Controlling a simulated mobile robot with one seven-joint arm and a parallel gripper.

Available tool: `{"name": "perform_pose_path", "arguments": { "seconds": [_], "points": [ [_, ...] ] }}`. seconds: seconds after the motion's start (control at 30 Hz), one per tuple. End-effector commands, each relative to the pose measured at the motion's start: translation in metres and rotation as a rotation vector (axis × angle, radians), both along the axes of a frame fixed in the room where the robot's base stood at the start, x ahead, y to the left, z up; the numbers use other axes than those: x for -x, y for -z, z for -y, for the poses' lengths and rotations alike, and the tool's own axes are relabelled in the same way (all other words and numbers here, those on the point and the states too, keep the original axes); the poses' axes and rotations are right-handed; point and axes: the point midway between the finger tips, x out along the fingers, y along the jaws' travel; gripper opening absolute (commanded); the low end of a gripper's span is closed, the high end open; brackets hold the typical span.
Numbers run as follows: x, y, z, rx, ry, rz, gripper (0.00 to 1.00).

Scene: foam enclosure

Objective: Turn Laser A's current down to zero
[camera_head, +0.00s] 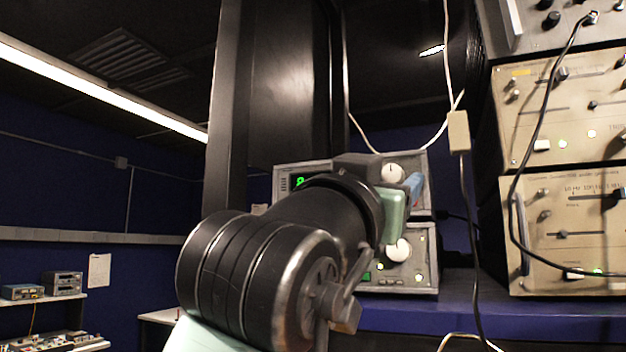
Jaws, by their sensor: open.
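Two grey instrument units stand stacked on the blue bench, the upper unit (280,186) and the lower unit (428,262). The upper unit has a lit green display (298,182) at its left and a white round knob (392,173). The lower unit has a white knob (398,250) and small green lights. No readable label shows which is Laser A. My gripper (404,198) is open in front of the upper unit, just below and right of its knob in the picture. I cannot tell whether it touches anything. My arm hides the middle of both fronts.
Beige instruments (560,232) are stacked at the right, with a black cable (540,125) across their fronts. A white cable with an inline block (458,132) hangs right of the grey units. A dark upright post (224,110) stands left. The blue bench (470,318) is below.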

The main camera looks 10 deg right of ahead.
Motion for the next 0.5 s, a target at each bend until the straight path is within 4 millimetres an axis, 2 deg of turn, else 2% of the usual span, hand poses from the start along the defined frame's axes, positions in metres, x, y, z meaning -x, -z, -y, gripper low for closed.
{"name": "perform_pose_path", "arguments": {
  "seconds": [0.33, 0.37, 0.5],
  "points": [
    [-0.0035, -0.0014, 0.0038, -0.001, 0.001, 0.001, 0.61],
    [-0.0036, -0.0015, 0.0037, -0.001, 0.001, 0.001, 0.59],
    [-0.0035, -0.0014, 0.0035, 0.001, 0.000, 0.001, 0.34]
  ]
}}
